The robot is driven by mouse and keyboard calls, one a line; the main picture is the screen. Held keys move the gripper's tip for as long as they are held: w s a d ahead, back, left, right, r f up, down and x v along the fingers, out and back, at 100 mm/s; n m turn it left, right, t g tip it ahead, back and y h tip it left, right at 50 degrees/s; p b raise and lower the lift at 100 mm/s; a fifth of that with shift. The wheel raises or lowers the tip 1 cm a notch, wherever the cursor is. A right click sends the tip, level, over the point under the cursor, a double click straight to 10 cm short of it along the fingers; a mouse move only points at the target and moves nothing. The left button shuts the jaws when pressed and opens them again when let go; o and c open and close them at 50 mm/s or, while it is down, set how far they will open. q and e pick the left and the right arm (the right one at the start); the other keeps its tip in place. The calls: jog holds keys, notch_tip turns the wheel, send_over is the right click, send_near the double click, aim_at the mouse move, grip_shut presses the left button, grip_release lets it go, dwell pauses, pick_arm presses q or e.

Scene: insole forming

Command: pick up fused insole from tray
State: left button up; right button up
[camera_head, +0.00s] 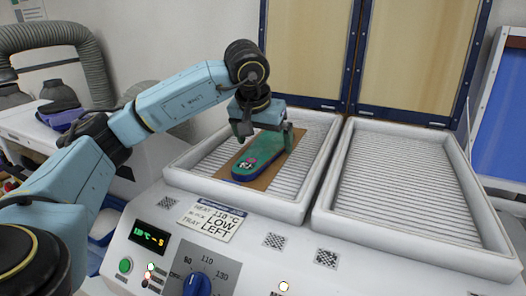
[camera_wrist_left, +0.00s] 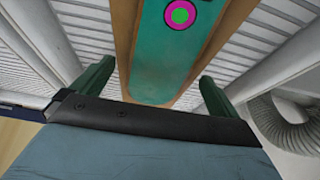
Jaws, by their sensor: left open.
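The fused insole (camera_head: 258,158) is green on top with a dark blue edge and a pink mark. It lies on a brown board (camera_head: 222,166) in the left ribbed tray (camera_head: 180,173). My left gripper (camera_head: 267,134) is above the far end of the insole, its fingers spread. In the left wrist view, the insole (camera_wrist_left: 170,62) runs between the two green fingers, with a gap on each side, and nothing is held. The board (camera_wrist_left: 216,44) shows along both sides of the insole. My right gripper is not in view.
An empty ribbed tray (camera_head: 400,190) stands on the right. The machine's front panel (camera_head: 225,262) has a display, a blue dial and a "LOW LEFT" label. Framed tan panels (camera_head: 310,45) rise behind the trays. A grey hose (camera_head: 50,38) curves at the far left.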

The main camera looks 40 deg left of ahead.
pick_arm(q)
jog(key=shift+w+f, duration=0.1)
jog(key=shift+f, duration=0.2)
jog(key=shift+f, duration=0.15)
jog(key=c, duration=1)
jog(key=shift+c, duration=0.2)
